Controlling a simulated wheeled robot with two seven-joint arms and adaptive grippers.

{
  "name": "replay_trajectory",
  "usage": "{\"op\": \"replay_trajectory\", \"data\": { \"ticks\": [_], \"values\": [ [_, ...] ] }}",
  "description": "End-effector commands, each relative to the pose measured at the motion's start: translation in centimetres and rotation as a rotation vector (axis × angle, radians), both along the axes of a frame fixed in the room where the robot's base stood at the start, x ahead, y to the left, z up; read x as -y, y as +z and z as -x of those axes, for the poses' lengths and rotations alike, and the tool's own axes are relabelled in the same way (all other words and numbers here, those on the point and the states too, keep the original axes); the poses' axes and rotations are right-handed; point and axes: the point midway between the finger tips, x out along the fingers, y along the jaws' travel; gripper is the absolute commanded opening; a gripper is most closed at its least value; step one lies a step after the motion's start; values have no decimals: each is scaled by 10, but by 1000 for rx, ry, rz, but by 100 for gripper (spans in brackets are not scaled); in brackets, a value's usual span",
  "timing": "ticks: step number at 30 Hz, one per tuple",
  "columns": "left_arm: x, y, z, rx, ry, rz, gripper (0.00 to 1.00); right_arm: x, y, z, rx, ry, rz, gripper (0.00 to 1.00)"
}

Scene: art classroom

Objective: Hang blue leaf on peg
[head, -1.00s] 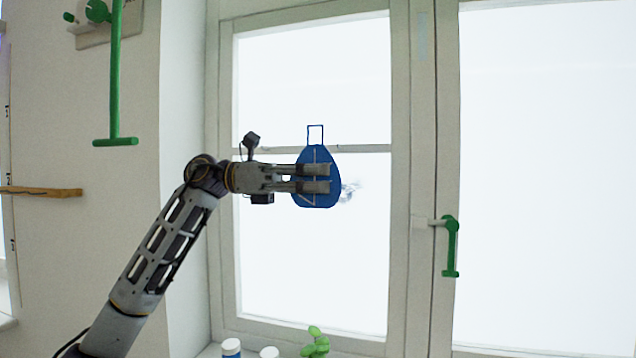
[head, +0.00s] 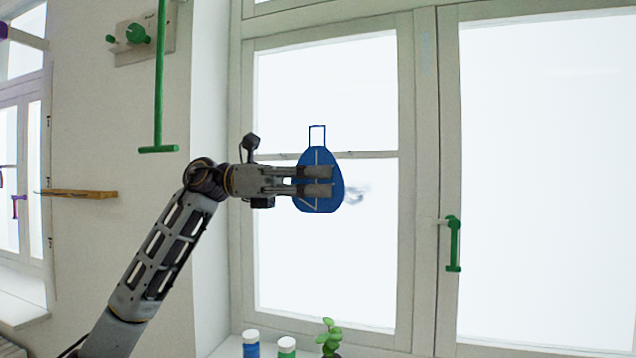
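The blue leaf (head: 329,160) is a flat, rounded shape with pale vein lines and a thin rectangular loop on top. It is upright in the air before the window. My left gripper (head: 318,181) reaches in from the left, and its fingers are closed on the leaf and cover its middle. A pale board (head: 122,54) with green pegs (head: 138,33) is on the wall at the upper left, well away from the leaf. The leaf's loop is free and touches no peg. My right gripper is not in view.
A long green T-shaped piece (head: 159,100) hangs down beside the peg board. A wooden shelf (head: 80,193) juts from the left wall. A green window handle (head: 453,245) is at right. Jars (head: 251,344) and a plant (head: 328,335) stand on the sill. Open air surrounds the leaf.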

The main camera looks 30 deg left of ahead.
Motion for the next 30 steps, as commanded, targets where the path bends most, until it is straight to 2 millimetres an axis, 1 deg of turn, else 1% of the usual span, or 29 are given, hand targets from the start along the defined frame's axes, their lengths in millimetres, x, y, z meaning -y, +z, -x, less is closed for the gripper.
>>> {"op": "replay_trajectory", "data": {
  "ticks": [4, 15, 24, 26, 30],
  "values": [
    [0, 0, 0, 0, 0, 0, 0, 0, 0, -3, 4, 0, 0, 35],
    [0, 0, 0, 0, 0, 0, 0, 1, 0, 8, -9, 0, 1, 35],
    [0, -2, -4, 3, 0, 15, 0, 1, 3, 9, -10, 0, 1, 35],
    [2, -3, -7, 3, -9, 22, 0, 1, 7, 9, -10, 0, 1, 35],
    [13, -6, -11, 6, -48, 31, 0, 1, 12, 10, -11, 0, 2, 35]
  ]
}}
